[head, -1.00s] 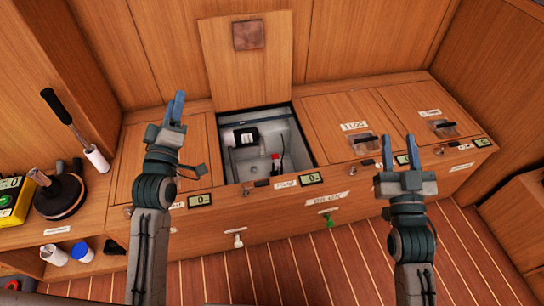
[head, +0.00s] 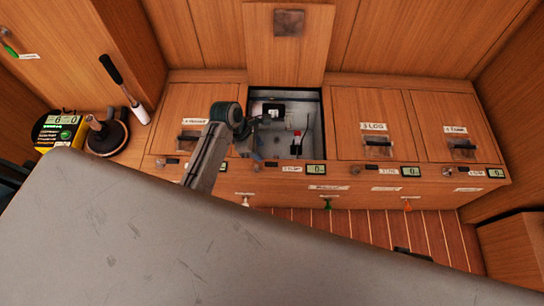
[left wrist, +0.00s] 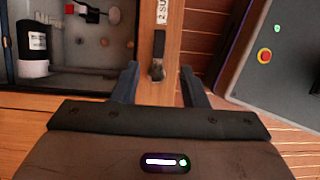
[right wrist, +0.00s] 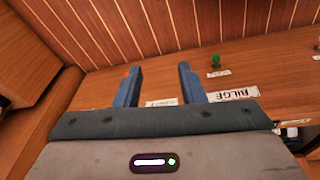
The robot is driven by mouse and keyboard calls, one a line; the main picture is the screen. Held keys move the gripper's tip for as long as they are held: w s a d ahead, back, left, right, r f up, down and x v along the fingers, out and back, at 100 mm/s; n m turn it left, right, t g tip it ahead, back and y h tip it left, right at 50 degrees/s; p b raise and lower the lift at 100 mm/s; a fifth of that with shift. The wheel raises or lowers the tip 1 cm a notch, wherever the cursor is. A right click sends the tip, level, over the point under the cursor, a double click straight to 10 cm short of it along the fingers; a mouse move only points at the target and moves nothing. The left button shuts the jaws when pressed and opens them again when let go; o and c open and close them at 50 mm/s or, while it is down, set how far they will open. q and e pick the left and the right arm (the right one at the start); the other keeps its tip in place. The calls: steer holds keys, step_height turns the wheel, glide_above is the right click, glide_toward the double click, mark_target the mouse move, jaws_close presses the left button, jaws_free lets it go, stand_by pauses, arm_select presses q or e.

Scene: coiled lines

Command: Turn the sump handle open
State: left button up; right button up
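The sump handle (left wrist: 157,70) is a small dark lever on the wooden front edge, beside the "2 SUMP" label (left wrist: 162,14). In the left wrist view it lies between the spread fingertips of my left gripper (left wrist: 158,76), with a gap on both sides. In the head view my left gripper (head: 256,155) is small and partly hidden at the front of the open sump compartment (head: 273,98). The label also shows in the head view (head: 291,169). My right gripper (right wrist: 158,70) is open and empty, pointing toward the lower front board; it is hidden in the head view.
The sump lid (head: 288,50) stands raised behind the compartment. Closed lids, including the log lid (head: 372,105), lie beside it. A green knob (head: 327,203) and an orange one (head: 407,205) hang below the front. A yellow meter (head: 60,130) stands at left.

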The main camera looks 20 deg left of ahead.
mark_target(272, 164)
arm_select(q)
steer(key=b+x, duration=0.1)
steer(key=x, duration=0.8)
steer(key=shift+w+d+f+b, duration=0.1)
steer(key=shift+f+b, duration=0.05)
steer(key=shift+b, duration=0.15)
arm_select(e)
steer(key=w+v, duration=0.1)
steer(key=v, duration=0.4)
steer(key=shift+w+r, duration=0.15)
steer(key=shift+r, duration=0.4)
arm_select(q)
steer(key=shift+c, duration=0.2)
arm_select(e)
steer(key=shift+a, duration=0.15)
arm_select(q)
jaws_close()
